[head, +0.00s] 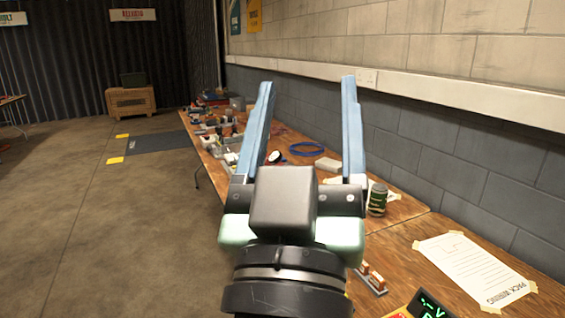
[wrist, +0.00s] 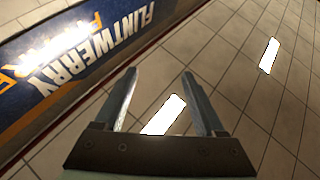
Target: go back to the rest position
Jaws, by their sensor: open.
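My gripper (head: 308,125) is raised in the middle of the head view, its two blue fingers pointing up and spread apart. It is open, with nothing between the fingers. In the wrist view my gripper (wrist: 160,100) also shows open and empty, against a tiled surface with bright light panels and a dark blue banner (wrist: 75,55) with white and orange lettering. In the head view the gripper hides part of the long wooden workbench (head: 425,222) behind it.
The bench runs along a grey block wall (head: 470,135). On it are a dark green can (head: 377,199), a blue cable coil (head: 306,149), a taped paper sheet (head: 472,270) and a device with a green display (head: 428,306). A wooden crate (head: 131,102) stands far back. The concrete floor (head: 110,220) at left is clear.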

